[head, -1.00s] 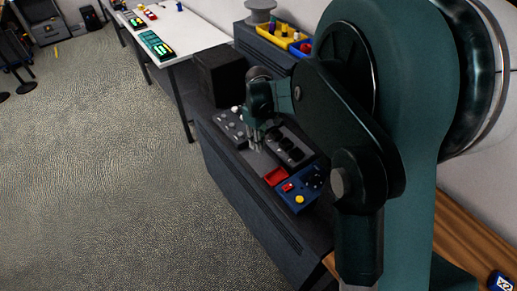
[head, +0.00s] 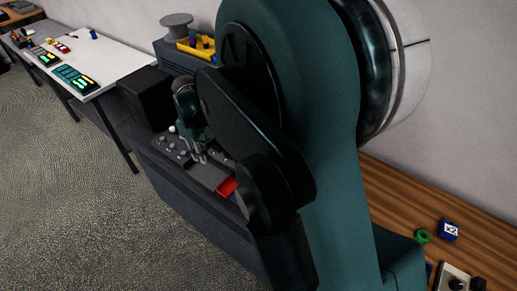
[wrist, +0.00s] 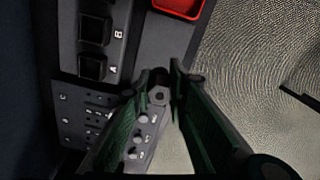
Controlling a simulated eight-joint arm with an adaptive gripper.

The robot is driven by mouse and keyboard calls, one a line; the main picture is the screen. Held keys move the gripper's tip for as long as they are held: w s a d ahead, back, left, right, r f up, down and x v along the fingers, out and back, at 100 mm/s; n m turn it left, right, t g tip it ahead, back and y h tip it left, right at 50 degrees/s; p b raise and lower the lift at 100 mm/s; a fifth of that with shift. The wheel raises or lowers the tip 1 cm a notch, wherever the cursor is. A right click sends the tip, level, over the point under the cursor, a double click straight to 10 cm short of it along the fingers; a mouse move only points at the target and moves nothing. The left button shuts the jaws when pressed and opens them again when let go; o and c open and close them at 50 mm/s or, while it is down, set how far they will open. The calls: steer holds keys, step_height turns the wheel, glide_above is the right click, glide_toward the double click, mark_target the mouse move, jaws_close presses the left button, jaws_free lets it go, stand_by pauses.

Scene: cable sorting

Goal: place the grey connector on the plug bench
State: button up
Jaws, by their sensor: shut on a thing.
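My gripper (head: 198,157) points down over the dark grey cabinet top in the head view, beside a panel of knobs. In the wrist view its green fingers (wrist: 153,88) are closed around a small dark grey connector (wrist: 159,95) with a round hole in its end. The connector cannot be made out in the head view. Several surfaces show: the dark cabinet (head: 190,205), a wooden bench (head: 400,195) at the right and a white table (head: 110,58) at the left. I cannot tell which is the plug bench.
A grey knob panel (wrist: 85,118), black sockets marked A and B (wrist: 93,48) and a red tray (wrist: 180,6) lie close under my gripper. A black box (head: 146,96) stands behind. The wooden bench holds a green ring (head: 422,236), a blue block (head: 448,229) and a pale device (head: 455,278).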

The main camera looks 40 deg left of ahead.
steer(key=shift+w+r, duration=0.1)
stand_by(0.3)
